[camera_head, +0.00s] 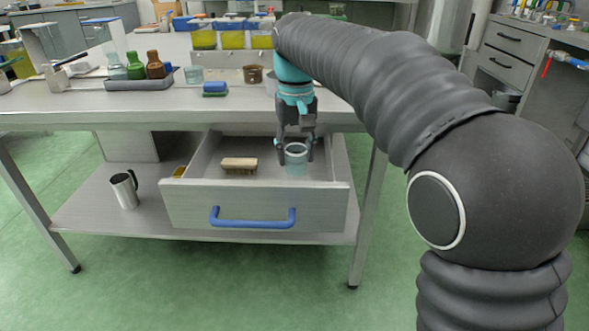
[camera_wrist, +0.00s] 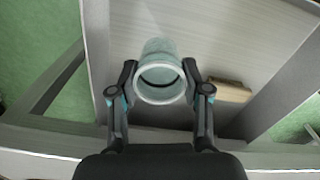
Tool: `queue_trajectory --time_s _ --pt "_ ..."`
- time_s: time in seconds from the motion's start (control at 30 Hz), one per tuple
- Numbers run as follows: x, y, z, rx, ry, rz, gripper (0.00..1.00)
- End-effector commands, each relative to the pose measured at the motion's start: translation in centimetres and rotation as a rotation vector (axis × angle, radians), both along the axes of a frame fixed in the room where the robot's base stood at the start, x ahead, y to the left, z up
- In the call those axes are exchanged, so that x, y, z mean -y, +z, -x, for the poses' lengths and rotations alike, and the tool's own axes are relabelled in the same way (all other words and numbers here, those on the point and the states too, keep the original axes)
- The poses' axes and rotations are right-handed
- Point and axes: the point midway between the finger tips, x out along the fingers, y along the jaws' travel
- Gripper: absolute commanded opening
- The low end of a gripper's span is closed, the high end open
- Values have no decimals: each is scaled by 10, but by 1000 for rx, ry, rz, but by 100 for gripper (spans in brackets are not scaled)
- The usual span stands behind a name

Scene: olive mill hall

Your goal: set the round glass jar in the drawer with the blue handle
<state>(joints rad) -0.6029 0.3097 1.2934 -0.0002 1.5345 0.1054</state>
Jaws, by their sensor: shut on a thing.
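The round glass jar (camera_head: 297,158) is clear and pale blue-grey, with a wide round rim. My gripper (camera_head: 296,150) points down with one finger on each side of the jar and is shut on it. The jar also shows between the fingertips in the wrist view (camera_wrist: 160,78), its rim towards the camera. The drawer with the blue handle (camera_head: 253,216) is pulled open under the table. The jar is over the drawer's right part, apparently within its walls. I cannot tell whether its base touches the drawer floor.
A wooden brush (camera_head: 239,165) lies in the drawer, left of the jar; it also shows in the wrist view (camera_wrist: 228,91). A steel jug (camera_head: 125,190) stands on the lower shelf. The tabletop (camera_head: 60,105) above holds a tray of bottles (camera_head: 140,83) and a sponge (camera_head: 215,89).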

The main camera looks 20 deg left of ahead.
Motion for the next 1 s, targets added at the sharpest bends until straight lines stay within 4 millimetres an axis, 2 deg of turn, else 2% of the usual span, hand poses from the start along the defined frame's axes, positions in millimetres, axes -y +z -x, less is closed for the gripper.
queue_trajectory --time_s 0.17,0.43,0.83,0.87,0.93,1.0 --pt "-4 -8 1 -1 0 0 10" --pt "-4 -41 1 -2 0 1 10" --pt "-4 -46 1 0 0 0 10" --pt "-4 -45 1 0 0 0 52" --pt "-4 -45 1 0 0 0 70" --pt "-4 -45 1 0 0 0 72"
